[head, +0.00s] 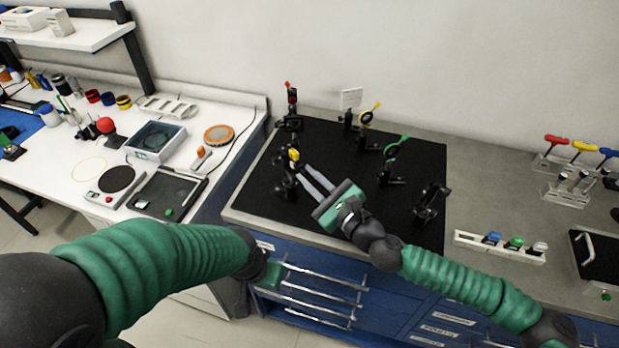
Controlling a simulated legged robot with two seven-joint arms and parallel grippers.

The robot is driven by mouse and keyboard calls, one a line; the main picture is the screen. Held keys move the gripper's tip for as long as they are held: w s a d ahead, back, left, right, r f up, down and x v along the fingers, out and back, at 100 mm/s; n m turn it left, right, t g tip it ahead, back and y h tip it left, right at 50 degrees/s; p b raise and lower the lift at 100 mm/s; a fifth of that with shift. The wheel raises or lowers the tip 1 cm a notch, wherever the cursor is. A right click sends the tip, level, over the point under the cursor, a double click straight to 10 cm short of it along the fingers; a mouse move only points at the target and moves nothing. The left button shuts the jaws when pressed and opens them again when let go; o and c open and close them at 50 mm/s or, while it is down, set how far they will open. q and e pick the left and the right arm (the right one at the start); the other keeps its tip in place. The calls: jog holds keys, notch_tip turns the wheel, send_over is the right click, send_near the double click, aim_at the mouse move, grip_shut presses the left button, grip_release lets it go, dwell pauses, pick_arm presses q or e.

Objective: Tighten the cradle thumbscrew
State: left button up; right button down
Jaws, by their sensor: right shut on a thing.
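My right gripper (306,177) reaches in from the right over the black breadboard (335,150). Its two pale fingers point up and left, with the tips at a small black mount with a yellow part (294,155) near the board's left edge. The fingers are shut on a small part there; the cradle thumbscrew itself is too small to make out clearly. My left gripper (271,273) is low in front of the blue cabinet. Only its green body shows clearly, and its fingers cannot be told from the silver bars behind.
Other mounts stand on the board: a red-topped one (291,100), a yellow one (367,116), a green one (393,157) and a black one (430,203). A white rack (499,248) lies right. The white side bench (233,121) at left is crowded.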

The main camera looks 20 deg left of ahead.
jog(key=shift+f+m, duration=0.35)
jog(key=shift+m, duration=0.25)
jog(key=c, duration=1.8)
grip_release()
jog(key=o, duration=0.4)
jog(key=shift+w+r, duration=0.1)
jog(key=shift+w, duration=0.05)
jog(key=shift+d+r, duration=0.1)
